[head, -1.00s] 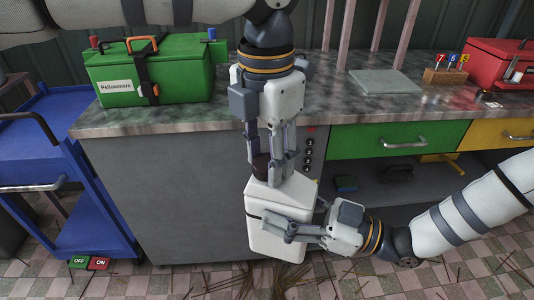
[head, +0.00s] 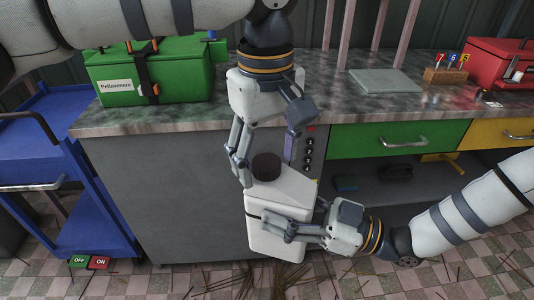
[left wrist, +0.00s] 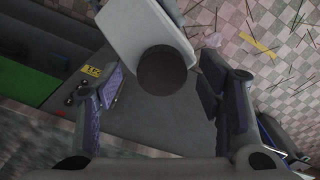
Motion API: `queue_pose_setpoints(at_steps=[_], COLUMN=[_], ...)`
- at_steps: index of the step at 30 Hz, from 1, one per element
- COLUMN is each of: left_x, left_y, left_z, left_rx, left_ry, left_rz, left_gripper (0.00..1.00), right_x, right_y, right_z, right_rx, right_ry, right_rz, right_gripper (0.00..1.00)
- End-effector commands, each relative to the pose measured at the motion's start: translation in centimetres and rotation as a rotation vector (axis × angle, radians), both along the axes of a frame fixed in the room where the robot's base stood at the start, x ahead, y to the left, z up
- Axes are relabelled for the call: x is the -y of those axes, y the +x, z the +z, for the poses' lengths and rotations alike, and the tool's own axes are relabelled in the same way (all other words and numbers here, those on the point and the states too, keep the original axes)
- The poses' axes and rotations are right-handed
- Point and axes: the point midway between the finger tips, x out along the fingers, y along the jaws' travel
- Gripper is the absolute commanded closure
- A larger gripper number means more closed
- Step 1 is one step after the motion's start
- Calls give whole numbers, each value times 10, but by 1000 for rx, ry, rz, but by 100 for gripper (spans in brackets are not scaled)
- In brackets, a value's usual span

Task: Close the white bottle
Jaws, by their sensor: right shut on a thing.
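The white bottle (head: 282,192) is held off the floor in front of the counter, slightly tilted. A dark round cap (head: 266,167) sits on its top; how tightly it is seated I cannot tell. In the left wrist view the cap (left wrist: 165,70) covers the mouth of the bottle (left wrist: 130,30). My left gripper (head: 266,156) is open just above the bottle, its fingers spread on either side of the cap with gaps. My right gripper (head: 292,230) is shut on the lower body of the bottle from the right.
A grey counter (head: 180,118) stands right behind the bottle, with a green box (head: 185,80) and a red box (head: 503,65) on it. A green drawer (head: 365,140) is at right. A blue cart (head: 90,225) stands left. Thin sticks lie on the tiled floor.

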Motion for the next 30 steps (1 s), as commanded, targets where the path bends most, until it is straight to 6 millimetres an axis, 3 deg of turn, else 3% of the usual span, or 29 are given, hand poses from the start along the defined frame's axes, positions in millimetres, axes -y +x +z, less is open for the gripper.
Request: queue_pose_setpoints(at_steps=[7, 15, 21, 30], left_x=[0, 0, -1, -1], left_y=[0, -2, -2, -3], left_z=[17, 81, 112, 121], left_rx=[4, 5, 3, 1], left_ry=[0, -1, -1, 0], left_rz=[1, 2, 0, 0], left_gripper=[39, 39, 39, 39], right_x=[0, 0, 0, 0], right_y=[1, 1, 1, 1], right_z=[2, 3, 2, 2], right_rx=[4, 4, 3, 3], right_ry=[4, 4, 4, 4], right_rz=[-1, -2, -2, -2], right_gripper=[100, 100, 100, 100])
